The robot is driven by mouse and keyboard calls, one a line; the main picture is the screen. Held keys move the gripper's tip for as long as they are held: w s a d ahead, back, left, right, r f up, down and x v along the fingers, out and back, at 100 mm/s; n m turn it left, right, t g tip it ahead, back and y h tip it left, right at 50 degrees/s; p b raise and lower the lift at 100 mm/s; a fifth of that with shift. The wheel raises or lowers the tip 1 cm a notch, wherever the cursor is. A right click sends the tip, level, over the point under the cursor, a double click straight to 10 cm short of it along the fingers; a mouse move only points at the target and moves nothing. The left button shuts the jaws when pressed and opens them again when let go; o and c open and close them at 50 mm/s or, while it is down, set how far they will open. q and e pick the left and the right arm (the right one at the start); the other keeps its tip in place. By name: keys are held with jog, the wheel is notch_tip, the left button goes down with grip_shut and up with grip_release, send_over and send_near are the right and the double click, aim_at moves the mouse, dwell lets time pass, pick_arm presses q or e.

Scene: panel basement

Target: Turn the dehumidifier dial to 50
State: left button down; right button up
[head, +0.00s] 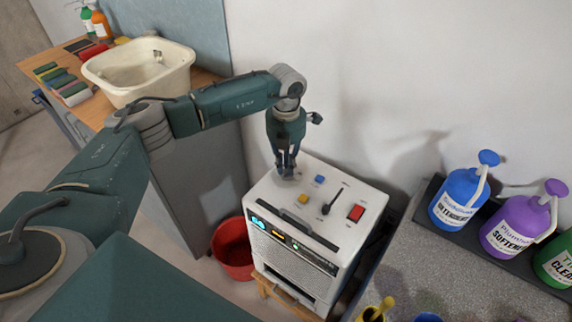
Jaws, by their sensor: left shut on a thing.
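The dehumidifier (352,198) is a white box with a sloping top panel and a dark front strip with lit cyan digits (259,223), too small to read surely. My left gripper (287,168) comes down from above onto the panel's back left corner. It is shut on a small grey dial there, mostly hidden by the fingers. The panel also has a blue button (320,180), a yellow button (303,199), a black lever (330,203) and a red switch (356,213). The dial's markings cannot be read. My right gripper is out of view.
A red bucket (232,252) stands on the floor left of the dehumidifier. A blue bottle (455,200), a purple bottle (518,228) and a green bottle (555,258) stand at the right by a grey speckled counter (430,265). A cream basin (140,72) sits at the back left.

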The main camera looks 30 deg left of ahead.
pick_arm(q)
jog(key=c, duration=1.7)
grip_release()
notch_tip(320, 180, up, 12)
jog(key=shift+r, duration=0.1)
